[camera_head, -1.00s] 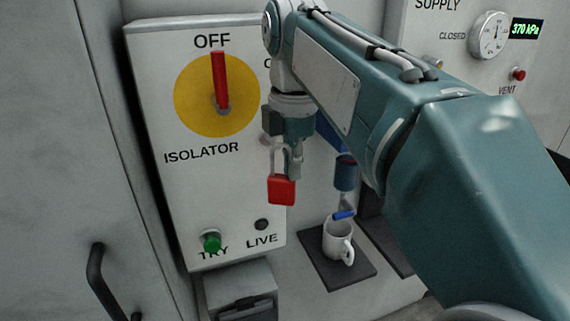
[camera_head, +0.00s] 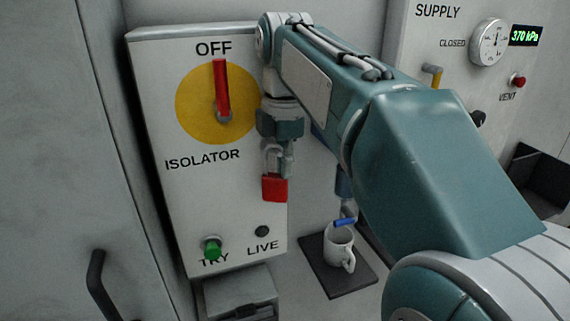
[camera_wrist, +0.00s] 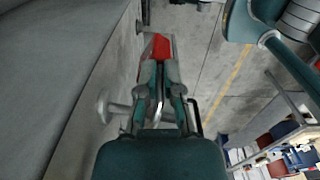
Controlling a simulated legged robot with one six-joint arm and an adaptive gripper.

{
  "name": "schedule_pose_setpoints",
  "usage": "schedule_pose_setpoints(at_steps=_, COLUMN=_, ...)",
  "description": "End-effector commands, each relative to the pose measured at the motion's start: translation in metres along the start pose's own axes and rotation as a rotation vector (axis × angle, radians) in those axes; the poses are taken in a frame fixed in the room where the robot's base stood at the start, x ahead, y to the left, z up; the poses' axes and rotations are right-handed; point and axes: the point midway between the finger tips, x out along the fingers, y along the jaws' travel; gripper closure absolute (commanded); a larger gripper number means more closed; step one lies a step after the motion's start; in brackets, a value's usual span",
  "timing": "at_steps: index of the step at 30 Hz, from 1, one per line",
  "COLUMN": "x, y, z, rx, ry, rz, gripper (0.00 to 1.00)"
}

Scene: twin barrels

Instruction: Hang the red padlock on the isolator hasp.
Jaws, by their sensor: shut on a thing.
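The red padlock (camera_head: 274,188) hangs upright from my gripper (camera_head: 279,150) in front of the right part of the isolator panel (camera_head: 190,235). My gripper is shut on the padlock's shackle. The wrist view shows the red body (camera_wrist: 158,46) beyond the closed fingers (camera_wrist: 159,82). The isolator's red handle (camera_head: 221,88) stands upright at OFF on a yellow disc (camera_head: 190,112). I cannot make out the hasp; my gripper and arm cover the panel's upper right part.
A white mug (camera_head: 339,245) with a blue item in it stands on a dark mat (camera_head: 335,278) at lower right. A green TRY button (camera_head: 212,248) and dark LIVE lamp (camera_head: 262,231) are low on the panel. The supply panel (camera_head: 420,50) is at right.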

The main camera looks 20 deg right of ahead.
Motion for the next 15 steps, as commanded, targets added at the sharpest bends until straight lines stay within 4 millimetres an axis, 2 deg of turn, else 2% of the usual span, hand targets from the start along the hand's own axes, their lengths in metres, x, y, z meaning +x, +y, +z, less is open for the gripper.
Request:
schedule_pose_setpoints(at_steps=14, x=-0.0002, y=0.0000, z=0.0000, rx=0.000, ry=0.000, rz=0.001, gripper=1.00)
schedule_pose_setpoints(at_steps=15, x=-0.0002, y=0.0000, z=0.0000, rx=0.000, ry=0.000, rz=0.001, gripper=0.78)
